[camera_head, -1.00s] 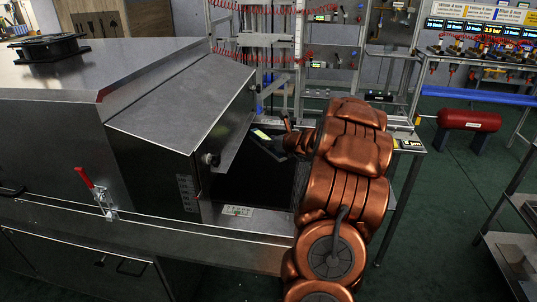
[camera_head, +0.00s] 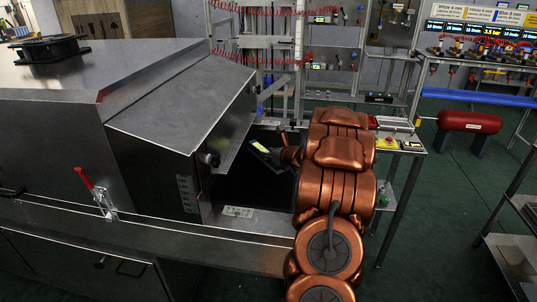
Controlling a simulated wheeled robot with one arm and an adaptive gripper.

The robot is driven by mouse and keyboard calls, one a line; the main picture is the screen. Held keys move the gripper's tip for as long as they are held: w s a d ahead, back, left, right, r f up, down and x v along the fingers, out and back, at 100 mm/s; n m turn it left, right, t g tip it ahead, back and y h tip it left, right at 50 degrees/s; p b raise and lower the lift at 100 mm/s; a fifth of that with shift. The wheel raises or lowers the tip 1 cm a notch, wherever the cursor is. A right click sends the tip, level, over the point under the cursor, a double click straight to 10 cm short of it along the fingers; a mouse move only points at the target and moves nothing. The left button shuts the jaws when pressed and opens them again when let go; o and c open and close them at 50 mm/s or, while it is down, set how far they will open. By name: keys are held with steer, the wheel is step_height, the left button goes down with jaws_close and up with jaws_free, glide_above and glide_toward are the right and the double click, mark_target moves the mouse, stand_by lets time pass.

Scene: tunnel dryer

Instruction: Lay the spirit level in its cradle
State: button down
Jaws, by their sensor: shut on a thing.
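A dark, slim piece with a pale yellow patch, apparently the spirit level (camera_head: 262,147), shows at the dark opening under the metal hood. It lies aslant, its lower right end close to my wrist. My gripper (camera_head: 279,152) is at the end of the copper arm, partly hidden by the arm and too small to show its fingers clearly. It appears shut on the level and holds it over the dark bed of the opening. I cannot make out the cradle for certain; the arm covers much of the area to the right.
The steel hood (camera_head: 185,95) overhangs the opening closely on the left. A steel ledge with a small labelled plate (camera_head: 237,211) runs in front. A red toggle clamp (camera_head: 85,180) stands further left. A side stand (camera_head: 413,146) with small items is behind my arm.

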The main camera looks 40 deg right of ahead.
steer(key=shift+f, duration=0.15)
steer(key=c, duration=0.8)
jaws_free()
